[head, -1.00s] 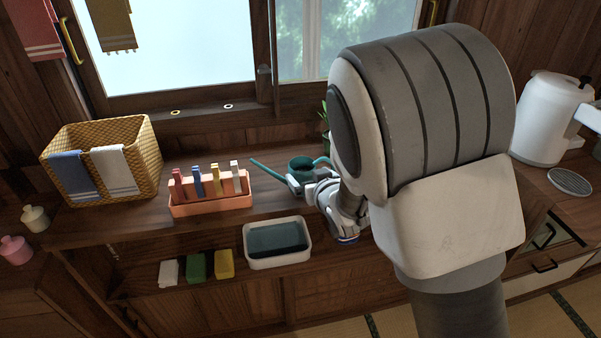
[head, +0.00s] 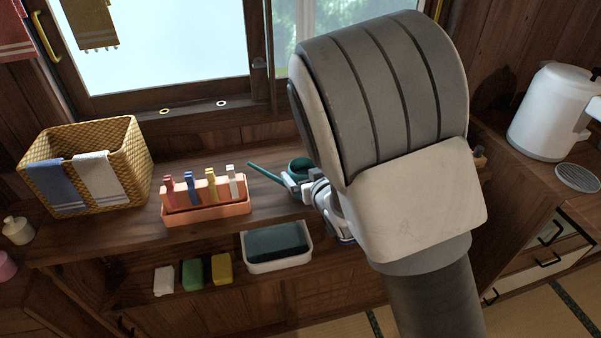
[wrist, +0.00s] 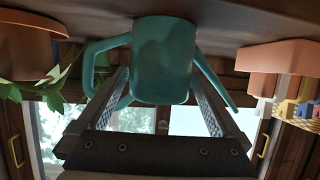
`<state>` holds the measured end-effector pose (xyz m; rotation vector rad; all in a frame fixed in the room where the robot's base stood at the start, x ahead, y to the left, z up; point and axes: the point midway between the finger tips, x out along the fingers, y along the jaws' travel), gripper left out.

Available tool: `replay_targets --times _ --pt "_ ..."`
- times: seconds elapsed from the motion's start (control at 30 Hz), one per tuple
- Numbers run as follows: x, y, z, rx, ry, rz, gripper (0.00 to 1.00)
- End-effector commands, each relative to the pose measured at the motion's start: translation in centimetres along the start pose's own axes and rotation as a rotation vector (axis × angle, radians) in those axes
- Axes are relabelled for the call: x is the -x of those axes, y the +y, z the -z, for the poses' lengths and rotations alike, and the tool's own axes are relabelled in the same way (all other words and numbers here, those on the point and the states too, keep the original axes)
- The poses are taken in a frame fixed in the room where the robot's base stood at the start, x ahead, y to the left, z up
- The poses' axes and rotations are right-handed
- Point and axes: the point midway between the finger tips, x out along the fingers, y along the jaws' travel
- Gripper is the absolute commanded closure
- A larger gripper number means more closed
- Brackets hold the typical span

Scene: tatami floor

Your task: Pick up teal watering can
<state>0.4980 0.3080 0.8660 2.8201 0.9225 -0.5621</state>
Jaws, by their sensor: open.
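The teal watering can (head: 302,164) stands on the wooden counter, its long spout pointing left; my arm hides part of it in the head view. In the wrist view, which is upside down, the can's body (wrist: 163,55) fills the top middle, with its handle on the left and spout on the right. My gripper (wrist: 160,76) is open, with one finger on each side of the can's lower-pictured end. I cannot tell whether the fingers touch it. In the head view my gripper (head: 300,187) is at the can's near side.
A pink-orange holder (head: 207,209) with several coloured pegs stands left of the can. A wicker basket (head: 130,155) with cloths is farther left. A white tub (head: 278,263) sits on the lower shelf. A potted plant (wrist: 28,55) is close by the handle side. A white kettle (head: 545,115) stands right.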

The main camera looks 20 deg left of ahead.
Motion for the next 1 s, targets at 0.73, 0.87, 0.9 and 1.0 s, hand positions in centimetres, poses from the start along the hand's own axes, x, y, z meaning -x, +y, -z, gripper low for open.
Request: replay_targets --times 0.73,0.87,0.9,1.0 --pt "0.10 -0.03 -0.26 0.000 0.000 0.001 0.56" --pt "0.10 -0.03 -0.26 0.000 0.000 0.001 0.79" --pt "0.10 -0.03 -0.26 0.000 0.000 0.001 0.86" --pt "0.10 -0.02 -0.16 0.000 0.002 0.001 0.86"
